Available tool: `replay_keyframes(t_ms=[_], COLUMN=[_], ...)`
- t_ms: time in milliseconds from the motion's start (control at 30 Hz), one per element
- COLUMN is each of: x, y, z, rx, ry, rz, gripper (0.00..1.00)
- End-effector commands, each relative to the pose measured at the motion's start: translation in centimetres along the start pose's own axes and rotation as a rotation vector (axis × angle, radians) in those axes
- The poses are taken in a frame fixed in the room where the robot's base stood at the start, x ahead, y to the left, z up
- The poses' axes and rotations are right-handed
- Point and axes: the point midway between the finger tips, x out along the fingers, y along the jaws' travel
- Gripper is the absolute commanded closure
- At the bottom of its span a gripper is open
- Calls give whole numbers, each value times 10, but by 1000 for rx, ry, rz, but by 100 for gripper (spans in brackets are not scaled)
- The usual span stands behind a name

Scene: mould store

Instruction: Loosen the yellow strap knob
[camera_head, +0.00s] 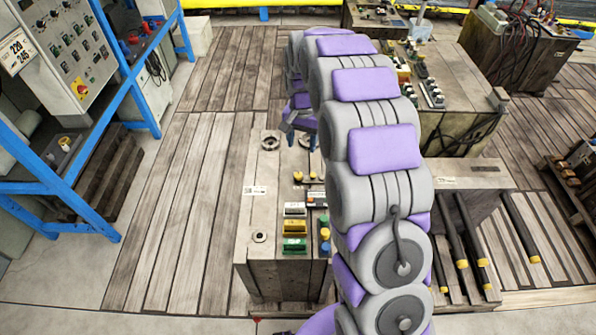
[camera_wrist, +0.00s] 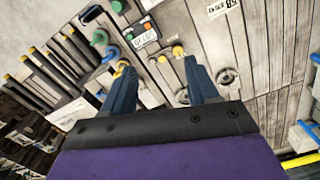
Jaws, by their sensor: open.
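Small yellow knobs sit on top of the wooden block in front of me. In the wrist view one yellow knob (camera_wrist: 178,50) is by the right fingertip, and a smaller one (camera_wrist: 162,59) lies between the fingers. I cannot tell for sure which is the strap knob. In the head view my gripper (camera_head: 301,137) is above the block's far part, partly hidden by my arm.
The block top (camera_head: 262,215) also carries a white, a yellow and a green block (camera_head: 294,244) and round metal rings (camera_head: 270,142). A blue-framed rack (camera_head: 130,75) stands left, past clear plank floor. Several yellow-tipped bars (camera_head: 470,240) lie at right.

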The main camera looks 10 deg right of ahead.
Motion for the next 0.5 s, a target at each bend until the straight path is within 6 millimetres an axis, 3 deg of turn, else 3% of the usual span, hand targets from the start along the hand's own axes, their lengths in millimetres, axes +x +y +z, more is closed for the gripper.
replay_keyframes(t_ms=[300,500], x=[43,67], y=[-25,-34], z=[-51,-73], rx=[98,148], ry=[22,34], rz=[-6,-8], gripper=[41,41])
